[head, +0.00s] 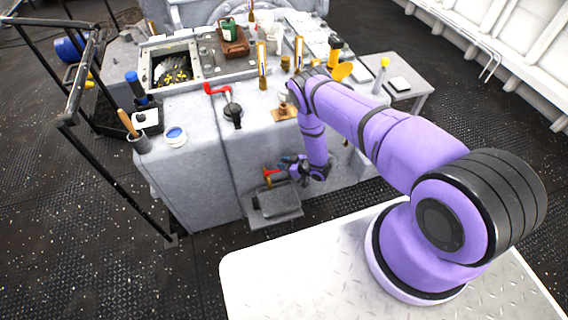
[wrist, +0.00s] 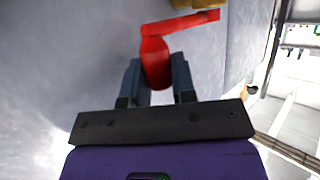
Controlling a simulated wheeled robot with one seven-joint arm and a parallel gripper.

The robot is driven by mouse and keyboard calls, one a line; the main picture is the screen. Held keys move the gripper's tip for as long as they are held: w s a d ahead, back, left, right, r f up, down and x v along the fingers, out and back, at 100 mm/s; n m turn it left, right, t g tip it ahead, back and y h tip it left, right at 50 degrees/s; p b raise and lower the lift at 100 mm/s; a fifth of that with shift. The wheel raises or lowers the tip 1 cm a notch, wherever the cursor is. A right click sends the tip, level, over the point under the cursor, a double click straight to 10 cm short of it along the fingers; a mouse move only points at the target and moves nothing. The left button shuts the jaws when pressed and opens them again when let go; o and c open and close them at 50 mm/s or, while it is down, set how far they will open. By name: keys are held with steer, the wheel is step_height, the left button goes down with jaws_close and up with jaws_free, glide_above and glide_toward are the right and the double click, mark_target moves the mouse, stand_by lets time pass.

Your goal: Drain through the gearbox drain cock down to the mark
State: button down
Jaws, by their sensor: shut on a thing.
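The drain cock has a red lever handle (wrist: 157,58), which sits between my gripper's (wrist: 156,75) two blue-grey fingers in the wrist view. The fingers are shut on the handle's thick end, and a thinner red arm (wrist: 186,23) runs up and right from it. A brass-coloured part (wrist: 193,3) shows at the wrist view's top edge. In the head view my gripper (head: 284,163) is low at the front of the grey housing (head: 190,180), with a little red of the handle (head: 272,171) showing. I cannot make out a level mark or any flow.
A dark container (head: 277,203) stands on a low grey ledge below my gripper. Another red lever (head: 217,89) and upright brass gauges (head: 262,65) are on the housing top. A black rail frame (head: 75,100) stands at left. A small side table (head: 400,75) stands at right.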

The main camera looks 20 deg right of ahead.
steer(key=shift+s+a+m+t+h, duration=0.2)
steer(key=shift+s+m+t+h, duration=0.4)
steer(key=shift+m+h, duration=0.4)
steer(key=shift+s+a+m+t+h, duration=0.2)
steer(key=shift+s+m+t+h, duration=0.2)
steer(key=shift+s+m+h, duration=0.45)
steer(key=shift+s+a+m+t+h, duration=0.2)
steer(key=shift+s+m+t+h, duration=0.3)
steer(key=shift+m+h, duration=0.6)
steer(key=c, duration=1.2)
jaws_free()
steer(key=v, duration=1)
steer(key=shift+s+d+r, duration=0.1)
steer(key=shift+s, duration=0.3)
